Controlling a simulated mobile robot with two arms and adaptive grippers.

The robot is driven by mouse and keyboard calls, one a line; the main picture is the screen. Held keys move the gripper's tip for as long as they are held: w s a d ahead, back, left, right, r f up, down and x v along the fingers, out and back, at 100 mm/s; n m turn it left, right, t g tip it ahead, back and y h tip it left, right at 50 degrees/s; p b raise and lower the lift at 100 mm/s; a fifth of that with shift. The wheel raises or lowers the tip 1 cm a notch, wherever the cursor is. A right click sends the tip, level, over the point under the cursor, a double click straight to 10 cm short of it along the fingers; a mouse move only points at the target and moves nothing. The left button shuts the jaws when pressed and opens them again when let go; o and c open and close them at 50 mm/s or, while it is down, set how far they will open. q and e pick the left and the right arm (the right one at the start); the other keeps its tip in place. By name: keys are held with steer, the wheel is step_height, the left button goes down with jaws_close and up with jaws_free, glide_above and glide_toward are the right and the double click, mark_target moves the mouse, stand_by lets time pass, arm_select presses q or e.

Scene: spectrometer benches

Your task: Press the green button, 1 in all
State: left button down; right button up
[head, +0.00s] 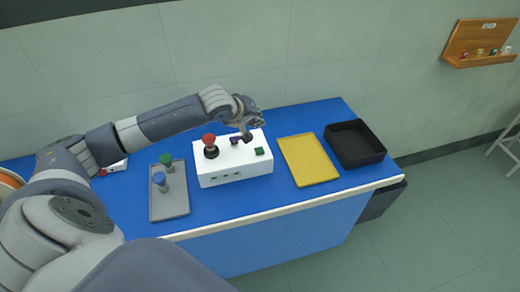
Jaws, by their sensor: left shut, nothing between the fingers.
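The green button (259,151) is a small green square on the front right of the top of a white box (210,170). The box stands on a blue bench. My left gripper (246,137) is shut and empty. Its fingertips point down over the box top, behind and slightly left of the green button; I cannot tell whether they touch the box. A red mushroom-shaped knob (209,140) stands on the box's left side. A small purple item (234,141) sits between it and the gripper. My right gripper is not in view.
A grey tray (170,209) with a green-topped and a blue-topped peg lies left of the box. A yellow tray (309,161) and a black bin (355,144) are to the right. A wooden wall shelf (478,43) hangs at the far right.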

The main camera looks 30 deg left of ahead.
arm_select(q)
steer(key=b, duration=0.7)
glide_above(257, 149)
step_height(257, 149, down, 7)
steer(key=shift+r, duration=0.15)
steer(key=shift+f+b, duration=0.55)
steer(key=shift+f, duration=0.55)
steer(key=shift+f, duration=0.35)
